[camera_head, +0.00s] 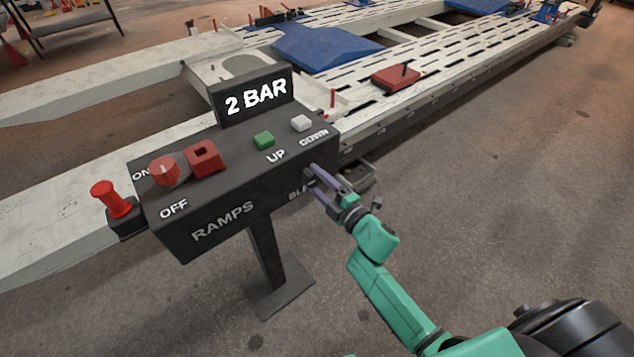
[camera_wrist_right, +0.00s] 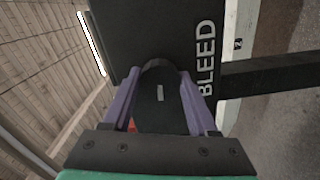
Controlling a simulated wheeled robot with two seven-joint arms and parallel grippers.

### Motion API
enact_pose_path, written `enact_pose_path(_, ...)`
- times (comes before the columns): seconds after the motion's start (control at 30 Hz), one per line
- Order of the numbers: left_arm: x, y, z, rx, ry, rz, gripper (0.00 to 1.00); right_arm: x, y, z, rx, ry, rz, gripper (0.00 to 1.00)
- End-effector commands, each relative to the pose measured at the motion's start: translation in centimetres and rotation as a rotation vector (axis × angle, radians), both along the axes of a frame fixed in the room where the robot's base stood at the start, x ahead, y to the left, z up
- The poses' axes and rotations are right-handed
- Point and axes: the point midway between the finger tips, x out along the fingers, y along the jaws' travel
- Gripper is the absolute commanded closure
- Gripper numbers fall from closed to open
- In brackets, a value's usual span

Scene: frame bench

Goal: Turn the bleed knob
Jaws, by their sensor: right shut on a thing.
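The bleed knob (camera_wrist_right: 160,93) is dark with a short pale mark and sits on the face of the black control box (camera_head: 215,205), beside the word BLEED. My right gripper (camera_head: 318,180) is at the box's right front edge. In the right wrist view its purple fingers (camera_wrist_right: 160,100) stand on either side of the knob, shut on it. In the head view the fingers and box corner hide the knob and part of the BLEED label. My left gripper is not in view.
The box top carries a red rotary switch (camera_head: 164,171), a red square guard (camera_head: 203,158), a green UP button (camera_head: 263,140) and a white DOWN button (camera_head: 301,123). A 2 BAR sign (camera_head: 253,97) stands behind. A post (camera_head: 268,255) holds the box. Floor at right is clear.

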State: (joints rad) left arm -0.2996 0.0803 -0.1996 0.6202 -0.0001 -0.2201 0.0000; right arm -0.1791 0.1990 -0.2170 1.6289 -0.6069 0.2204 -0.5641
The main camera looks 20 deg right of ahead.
Motion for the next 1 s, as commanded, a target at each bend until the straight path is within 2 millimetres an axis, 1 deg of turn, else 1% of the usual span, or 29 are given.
enact_pose_path(0.47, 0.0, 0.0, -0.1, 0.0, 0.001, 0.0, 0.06, 0.0, 0.0, -0.2, -0.016, -0.001, -0.001, 0.96)
enact_pose_path(0.5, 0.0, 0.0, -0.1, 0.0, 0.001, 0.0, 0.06, 0.0, 0.0, -0.2, -0.015, -0.001, -0.001, 0.29)
enact_pose_path(0.53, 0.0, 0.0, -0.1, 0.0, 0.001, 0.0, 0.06, 0.0, 0.0, -0.2, -0.015, -0.001, -0.001, 0.18)
enact_pose_path(0.57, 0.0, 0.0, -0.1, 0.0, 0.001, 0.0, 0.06, 0.0, 0.0, -0.1, -0.014, -0.002, 0.0, 0.11)
enact_pose_path(0.87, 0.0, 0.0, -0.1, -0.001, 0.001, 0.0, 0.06, -0.1, 0.0, -0.1, -0.014, -0.003, 0.0, 0.11)
enact_pose_path(0.93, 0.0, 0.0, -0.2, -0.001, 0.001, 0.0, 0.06, -0.4, -0.2, -0.2, -0.014, -0.003, 0.0, 0.11)
enact_pose_path(1.0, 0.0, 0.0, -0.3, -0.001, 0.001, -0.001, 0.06, -1.2, -0.5, -0.2, -0.013, -0.002, 0.0, 0.11)
